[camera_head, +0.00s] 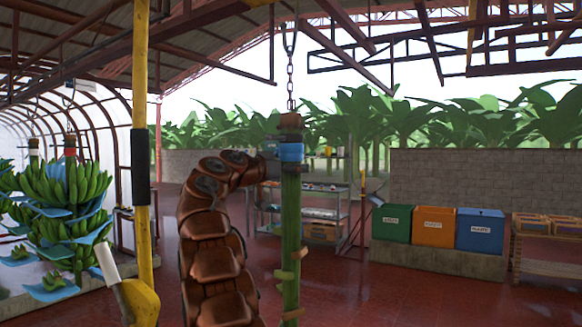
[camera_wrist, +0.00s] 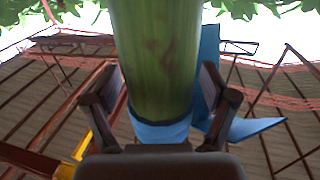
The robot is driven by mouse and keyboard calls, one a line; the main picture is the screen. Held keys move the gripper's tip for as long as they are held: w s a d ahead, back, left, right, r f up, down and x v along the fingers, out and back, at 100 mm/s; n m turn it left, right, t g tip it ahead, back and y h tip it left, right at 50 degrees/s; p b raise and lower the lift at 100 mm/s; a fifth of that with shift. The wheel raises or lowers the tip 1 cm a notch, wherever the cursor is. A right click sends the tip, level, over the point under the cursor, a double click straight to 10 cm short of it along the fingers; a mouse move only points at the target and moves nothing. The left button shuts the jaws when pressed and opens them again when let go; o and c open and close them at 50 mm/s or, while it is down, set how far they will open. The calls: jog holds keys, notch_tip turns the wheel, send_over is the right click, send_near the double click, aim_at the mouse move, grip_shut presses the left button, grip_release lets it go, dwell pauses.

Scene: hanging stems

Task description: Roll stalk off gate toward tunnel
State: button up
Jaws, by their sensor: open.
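A green stalk (camera_head: 291,225) hangs upright from a chain (camera_head: 290,80) and hook under the roof rails, with a blue band (camera_head: 291,152) near its top and a few stubs low down. In the wrist view the stalk (camera_wrist: 155,55) fills the middle, with the blue band (camera_wrist: 160,132) near my palm and a loose blue flap at right. My gripper (camera_wrist: 160,85) is open, one finger on each side of the stalk. In the head view my gripper (camera_head: 270,168) is at the stalk's upper part, partly hidden. An arched tunnel frame (camera_head: 100,110) stands at the left.
A yellow post (camera_head: 141,70) with a black sleeve stands left of my arm. Banana bunches (camera_head: 65,195) with blue sheets hang at the left. Shelving (camera_head: 310,205) is behind the stalk. Green, orange (camera_head: 434,226) and blue bins stand at the right. Red floor (camera_head: 390,295) is open at front right.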

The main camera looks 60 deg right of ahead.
jog(key=shift+w, duration=0.1)
grip_shut()
dwell(0.6)
